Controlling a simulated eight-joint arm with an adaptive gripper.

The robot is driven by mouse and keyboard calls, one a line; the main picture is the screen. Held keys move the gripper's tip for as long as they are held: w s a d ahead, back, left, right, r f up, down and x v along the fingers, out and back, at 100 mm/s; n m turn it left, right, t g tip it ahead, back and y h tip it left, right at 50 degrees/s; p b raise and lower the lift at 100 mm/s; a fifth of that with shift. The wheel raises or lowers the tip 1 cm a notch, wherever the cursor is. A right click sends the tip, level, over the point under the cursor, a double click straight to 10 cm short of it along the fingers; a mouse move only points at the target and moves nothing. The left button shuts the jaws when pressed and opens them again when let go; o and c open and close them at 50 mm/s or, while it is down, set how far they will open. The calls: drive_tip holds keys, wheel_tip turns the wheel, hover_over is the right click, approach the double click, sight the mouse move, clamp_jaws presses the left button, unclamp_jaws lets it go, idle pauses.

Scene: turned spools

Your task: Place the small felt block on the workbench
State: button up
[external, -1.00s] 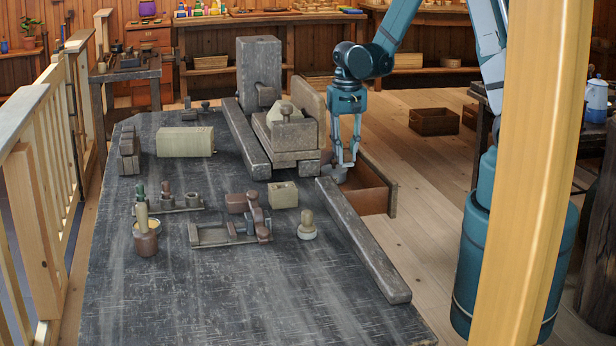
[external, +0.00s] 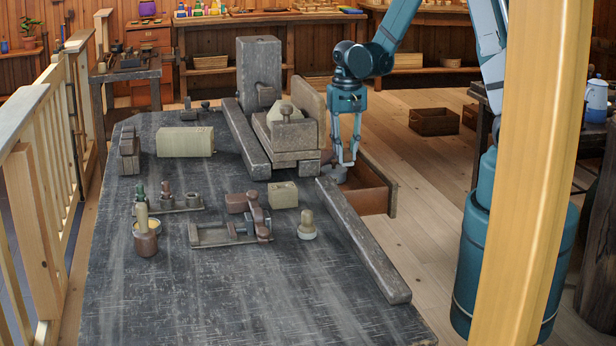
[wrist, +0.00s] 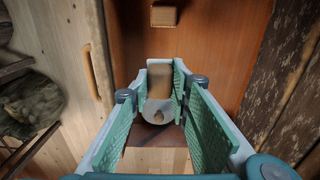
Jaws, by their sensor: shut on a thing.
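My gripper (external: 346,163) points down over the open drawer (external: 374,203) at the right side of the workbench (external: 270,290). A pale grey rounded shape (wrist: 158,106) shows between the fingers, nearer the camera. In the external view a grey rounded piece (external: 336,175) shows at the fingertips, partly hidden by them. I cannot tell whether the held piece touches the drawer.
A small tan block (wrist: 163,15) lies farther along the drawer in the wrist view. A long dark beam (external: 365,243) edges the bench beside the drawer. A wooden vise-like stand (external: 290,130) is close left of my gripper. The bench's front is clear.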

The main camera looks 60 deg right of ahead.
wheel_tip(320, 180, up, 29)
drive_tip(key=w+a+p, duration=0.3)
drive_tip(key=w+a, duration=0.4)
drive_tip(key=a, duration=0.3)
drive_tip(key=w+a+p, duration=0.3)
drive_tip(key=w+a, duration=0.3)
drive_tip(key=a, duration=0.4)
drive_tip(key=w+a+p, duration=0.2)
drive_tip(key=a+p, duration=0.1)
drive_tip(key=a, duration=1)
drive_tip(key=w+a+p, duration=0.3)
drive_tip(key=a, duration=1.1)
wheel_tip(320, 180, down, 12)
drive_tip(key=shift+r, duration=0.25)
drive_tip(key=shift+s+d+f, duration=0.1)
drive_tip(key=shift+f+b, duration=0.45)
drive_tip(key=shift+f, duration=2.55)
drive_tip(key=shift+f, duration=1.9)
